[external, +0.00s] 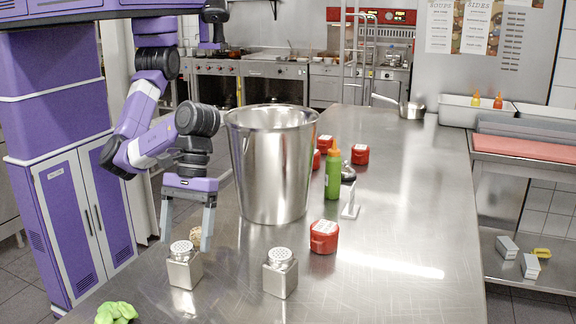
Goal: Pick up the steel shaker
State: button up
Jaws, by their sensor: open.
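Two square steel shakers with perforated round lids stand upright on the steel counter (400,215). The left shaker (184,270) is near the counter's left edge, and the right shaker (280,277) stands a short way to its right. My gripper (187,240) points down with its two grey fingers spread and nothing held between them. In the picture it is just above and behind the left shaker; the exact depth between them is hard to tell.
A large steel bucket (272,165) stands right of my gripper. A small beige item (196,236) is partly hidden behind the left shaker. Nearby are a red container (324,237), a green bottle (333,175) and a bright green item (116,313). The right front counter is clear.

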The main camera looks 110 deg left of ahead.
aim_at(180, 288)
jog(key=shift+p+x, duration=0.5)
jog(key=shift+x, duration=3.35)
jog(key=shift+s+a, duration=0.1)
jog(key=shift+s, duration=0.1)
jog(key=c, duration=1.6)
